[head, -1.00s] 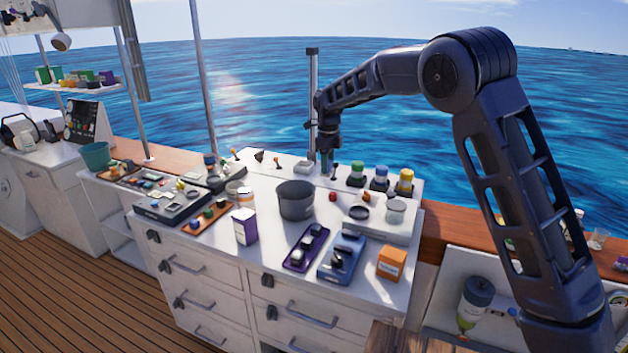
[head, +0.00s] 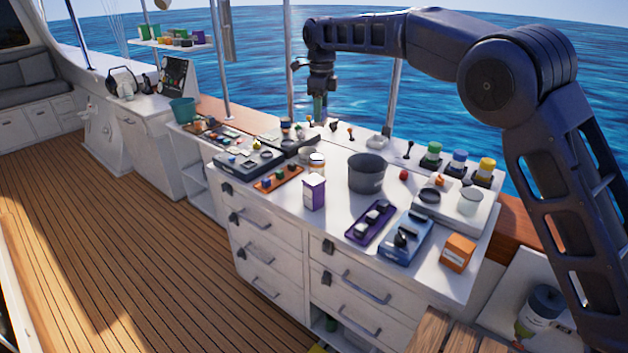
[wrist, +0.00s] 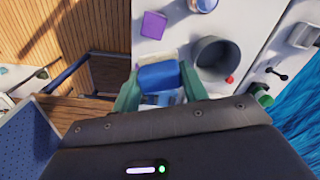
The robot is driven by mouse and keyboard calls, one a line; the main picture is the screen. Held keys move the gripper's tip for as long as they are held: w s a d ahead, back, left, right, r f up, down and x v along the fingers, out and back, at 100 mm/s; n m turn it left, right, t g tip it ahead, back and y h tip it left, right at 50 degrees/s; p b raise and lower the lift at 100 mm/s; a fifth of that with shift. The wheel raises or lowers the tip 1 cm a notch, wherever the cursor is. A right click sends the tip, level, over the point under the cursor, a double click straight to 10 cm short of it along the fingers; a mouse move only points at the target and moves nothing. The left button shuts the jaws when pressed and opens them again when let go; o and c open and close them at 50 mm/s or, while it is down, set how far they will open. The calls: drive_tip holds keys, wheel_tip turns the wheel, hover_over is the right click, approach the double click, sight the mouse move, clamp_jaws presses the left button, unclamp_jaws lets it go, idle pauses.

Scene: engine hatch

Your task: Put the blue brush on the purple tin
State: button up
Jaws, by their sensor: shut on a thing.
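My gripper (head: 320,105) is raised above the back of the counter in the head view. In the wrist view my gripper (wrist: 158,84) has its green fingers shut on a blue thing (wrist: 158,75), which I take for the blue brush. Its full shape is partly hidden by the fingers and wrist. The tin is apart from the gripper.
A dark grey pot (head: 366,174) stands right of the tin. A purple tray (head: 356,232), a blue device (head: 405,240) and an orange box (head: 458,252) lie along the front right. An orange tray (head: 268,184) lies left of the tin. Levers and coloured-capped jars line the back.

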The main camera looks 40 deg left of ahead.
sight(314, 125)
drive_tip(key=shift+s+a+r, duration=0.15)
drive_tip(key=shift+s+a, duration=0.1)
drive_tip(key=shift+s, duration=0.2)
drive_tip(key=shift+s+a+r, duration=0.1)
drive_tip(key=shift+s+a, duration=0.1)
drive_tip(key=shift+s, duration=0.25)
wheel_tip(314, 125, down, 20)
drive_tip(key=shift+r, duration=0.2)
drive_tip(key=shift+f, duration=0.2)
drive_tip(key=o, duration=1)
drive_tip(key=shift+r, duration=0.1)
wheel_tip(314, 125, up, 12)
drive_tip(key=shift+r, duration=0.1)
